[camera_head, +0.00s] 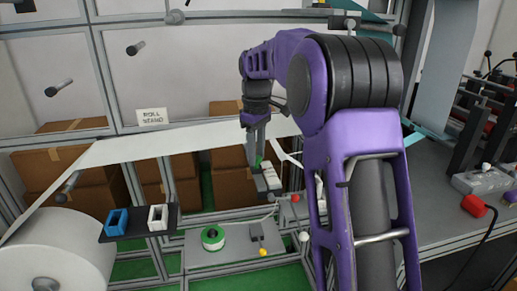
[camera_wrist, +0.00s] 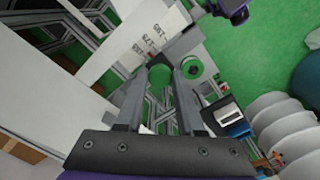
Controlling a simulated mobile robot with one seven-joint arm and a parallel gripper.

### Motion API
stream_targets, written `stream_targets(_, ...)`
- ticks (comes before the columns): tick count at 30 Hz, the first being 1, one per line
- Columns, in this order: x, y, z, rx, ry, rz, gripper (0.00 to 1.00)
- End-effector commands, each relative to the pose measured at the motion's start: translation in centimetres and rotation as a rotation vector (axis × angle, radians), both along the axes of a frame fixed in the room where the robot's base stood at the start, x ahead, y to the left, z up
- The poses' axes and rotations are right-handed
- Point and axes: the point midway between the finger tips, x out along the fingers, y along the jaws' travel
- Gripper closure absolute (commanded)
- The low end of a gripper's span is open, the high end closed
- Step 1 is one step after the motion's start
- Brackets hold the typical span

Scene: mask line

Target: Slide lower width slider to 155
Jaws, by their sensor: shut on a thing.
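My gripper (camera_head: 257,150) reaches down at the middle of the head view, beside the white paper web. In the wrist view its two grey fingers (camera_wrist: 161,70) are closed around a round green knob (camera_wrist: 160,77), which looks like the lower width slider's handle. The knob also shows as a small green spot in the head view (camera_head: 259,161). A white scale plate (camera_wrist: 157,38) with printed numbers lies just beyond the fingertips. The numbers are tilted and blurred, and I cannot tell exactly which one the slider stands at.
A white paper web (camera_head: 160,144) runs from the large roll (camera_head: 50,250) at lower left. Blue and white holders (camera_head: 117,222) stand left. Cardboard boxes (camera_head: 60,170) are behind.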

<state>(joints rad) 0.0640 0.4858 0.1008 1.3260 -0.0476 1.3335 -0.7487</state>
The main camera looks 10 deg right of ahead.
Motion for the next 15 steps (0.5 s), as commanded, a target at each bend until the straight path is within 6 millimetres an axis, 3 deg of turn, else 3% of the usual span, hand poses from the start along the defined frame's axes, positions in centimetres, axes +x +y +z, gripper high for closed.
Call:
stream_targets(6, 1.4, 0.1, 0.2, 0.0, -0.003, 0.001, 1.0)
stream_targets(15, 1.7, 0.0, 0.2, -0.001, -0.012, 0.001, 1.0)
